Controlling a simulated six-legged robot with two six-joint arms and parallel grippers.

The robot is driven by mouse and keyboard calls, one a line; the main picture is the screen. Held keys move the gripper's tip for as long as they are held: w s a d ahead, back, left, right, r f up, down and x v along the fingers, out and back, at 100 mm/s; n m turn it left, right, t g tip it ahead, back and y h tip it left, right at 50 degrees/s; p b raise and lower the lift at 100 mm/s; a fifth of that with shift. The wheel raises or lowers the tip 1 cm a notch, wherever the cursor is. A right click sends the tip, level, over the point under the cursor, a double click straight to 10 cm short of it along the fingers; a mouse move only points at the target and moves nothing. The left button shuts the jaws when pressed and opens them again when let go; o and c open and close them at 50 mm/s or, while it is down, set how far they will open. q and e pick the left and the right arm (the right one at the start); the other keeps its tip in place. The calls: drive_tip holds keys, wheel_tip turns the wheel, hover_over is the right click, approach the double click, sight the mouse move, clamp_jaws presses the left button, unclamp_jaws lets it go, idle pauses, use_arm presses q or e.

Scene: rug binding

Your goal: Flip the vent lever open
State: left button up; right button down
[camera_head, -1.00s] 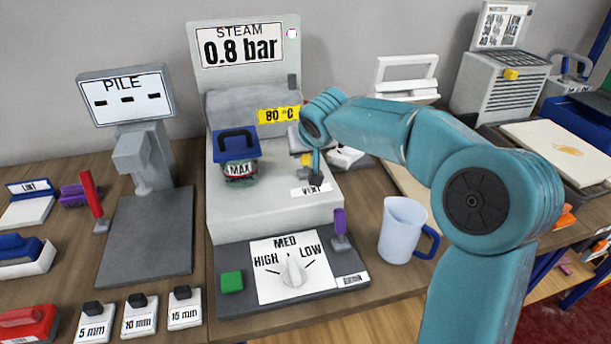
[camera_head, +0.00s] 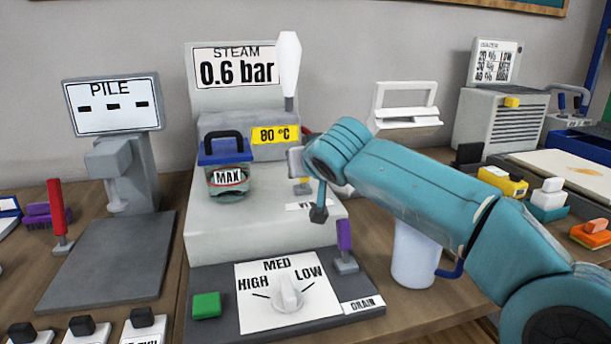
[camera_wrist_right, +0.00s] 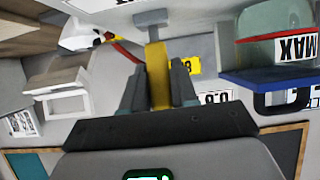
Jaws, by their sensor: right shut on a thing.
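The vent lever, yellow on a small grey base, stands on the right of the steam unit (camera_head: 205,240), behind the partly covered vent label (camera_head: 308,206). In the head view only a bit of the yellow lever (camera_head: 303,187) shows beside my right gripper (camera_head: 297,163). In the right wrist view the yellow lever (camera_wrist_right: 157,80) lies between the two fingers of my right gripper (camera_wrist_right: 158,88), which is shut on it. The steam display (camera_head: 238,68) reads 0.6 bar. A white plume-like shape (camera_head: 288,65) stands above the post beside it. My left gripper is not in view.
A blue-lidded tank (camera_head: 228,180) marked MAX stands left of the lever. In front are a dial (camera_head: 287,292), a green button (camera_head: 206,305) and a purple drain lever (camera_head: 344,236). A pale mug (camera_head: 412,262) stands at right, partly behind my right arm.

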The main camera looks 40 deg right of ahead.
idle(0.3)
drive_tip(key=c, duration=1)
unclamp_jaws()
drive_tip(key=shift+o, duration=0.2)
drive_tip(key=p+v, duration=0.1)
drive_tip(key=v, duration=1.5)
drive_tip(key=shift+s+p, duration=0.2)
drive_tip(key=shift+p, duration=0.15)
